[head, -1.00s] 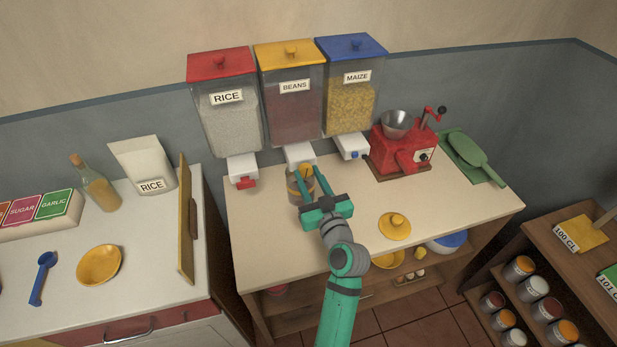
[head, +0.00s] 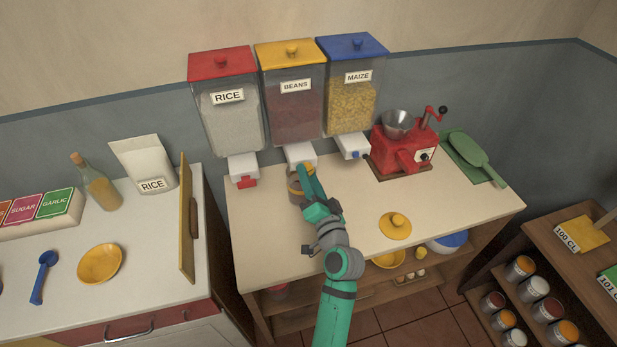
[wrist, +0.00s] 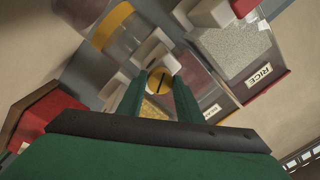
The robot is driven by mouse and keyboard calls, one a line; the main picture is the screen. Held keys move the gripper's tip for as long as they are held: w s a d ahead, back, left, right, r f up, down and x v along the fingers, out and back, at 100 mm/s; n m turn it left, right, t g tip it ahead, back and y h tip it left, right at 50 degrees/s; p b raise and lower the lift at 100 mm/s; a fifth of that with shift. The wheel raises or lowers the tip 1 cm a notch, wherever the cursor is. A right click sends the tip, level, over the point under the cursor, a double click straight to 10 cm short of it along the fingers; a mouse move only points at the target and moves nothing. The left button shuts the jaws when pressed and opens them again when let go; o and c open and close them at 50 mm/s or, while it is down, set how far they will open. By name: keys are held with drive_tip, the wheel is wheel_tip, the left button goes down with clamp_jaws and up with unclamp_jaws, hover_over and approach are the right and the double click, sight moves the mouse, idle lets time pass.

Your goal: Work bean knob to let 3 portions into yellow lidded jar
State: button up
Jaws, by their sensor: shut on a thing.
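The beans dispenser (head: 292,112) has a yellow lid and dark reddish beans behind its clear wall. Its yellow bean knob (wrist: 158,80) is on the white spout (head: 299,154). My gripper (head: 306,172) is shut on the knob, with one finger on each side of it in the wrist view. The knob's dark slot runs slantwise in the wrist view. The jar (head: 294,188) stands open on the counter below the spout, partly hidden by my gripper. Its yellow lid (head: 396,225) lies apart on the counter. I cannot tell how many beans are in the jar.
Rice (head: 228,115) and maize (head: 351,100) dispensers flank the beans. A red grinder (head: 404,150) and a green scoop (head: 468,150) stand to the right. The counter's front left is clear. A wooden board (head: 186,220) stands upright on the left worktop.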

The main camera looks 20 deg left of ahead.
drive_tip(key=m+h, duration=0.1)
drive_tip(key=m, duration=1.1)
drive_tip(key=m+h, duration=0.1)
drive_tip(key=m, duration=1.2)
drive_tip(key=shift+s+a+r, duration=0.15)
drive_tip(key=shift+a, duration=0.05)
drive_tip(key=o, duration=1)
drive_tip(key=shift+o, duration=0.2)
drive_tip(key=shift+d, duration=0.1)
